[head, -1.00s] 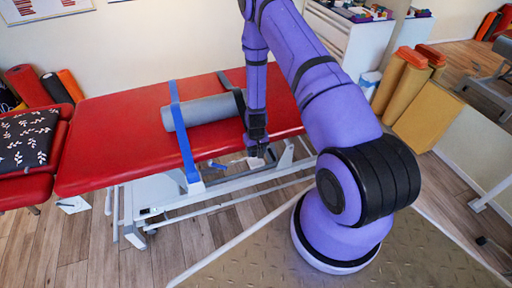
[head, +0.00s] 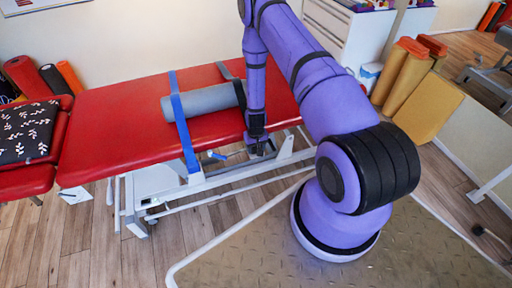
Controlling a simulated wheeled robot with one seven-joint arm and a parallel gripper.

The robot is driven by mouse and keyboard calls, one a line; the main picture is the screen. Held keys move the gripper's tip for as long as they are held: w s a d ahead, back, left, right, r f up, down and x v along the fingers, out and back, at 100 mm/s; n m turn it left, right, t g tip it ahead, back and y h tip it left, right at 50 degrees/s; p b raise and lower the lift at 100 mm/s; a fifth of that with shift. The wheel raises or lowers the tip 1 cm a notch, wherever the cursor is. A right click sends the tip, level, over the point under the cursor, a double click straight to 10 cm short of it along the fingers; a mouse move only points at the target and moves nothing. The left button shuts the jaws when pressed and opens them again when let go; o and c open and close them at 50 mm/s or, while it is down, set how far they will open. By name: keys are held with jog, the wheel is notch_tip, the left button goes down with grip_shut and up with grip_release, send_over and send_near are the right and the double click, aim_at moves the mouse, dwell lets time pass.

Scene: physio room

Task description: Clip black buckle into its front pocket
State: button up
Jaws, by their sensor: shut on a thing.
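My gripper (head: 259,151) points down at the near edge of the red treatment table (head: 120,130), beside the pale frame rail. It is shut on the black buckle, which is too small and dark to tell from the fingers. The black strap (head: 224,71) runs over the right part of the grey bolster (head: 205,101) and passes out of sight behind my arm. The front pocket for the black buckle cannot be made out; my gripper and forearm cover that area. A blue strap (head: 180,117) crosses the bolster further left and hangs over the near edge.
A small blue piece (head: 216,155) shows under the near edge, left of my gripper. The white table frame (head: 240,171) lies below. A patterned black cushion (head: 27,130) lies at left. Yellow rolls (head: 402,72) and a white cabinet (head: 345,38) stand at the right back.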

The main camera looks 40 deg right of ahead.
jog(key=shift+s+f, duration=0.25)
jog(key=shift+f, duration=0.1)
jog(key=o, duration=1)
jog(key=shift+o, duration=0.2)
jog(key=shift+w+r, duration=0.2)
jog(key=shift+r, duration=0.25)
notch_tip(320, 180, up, 11)
jog(key=shift+f, duration=0.2)
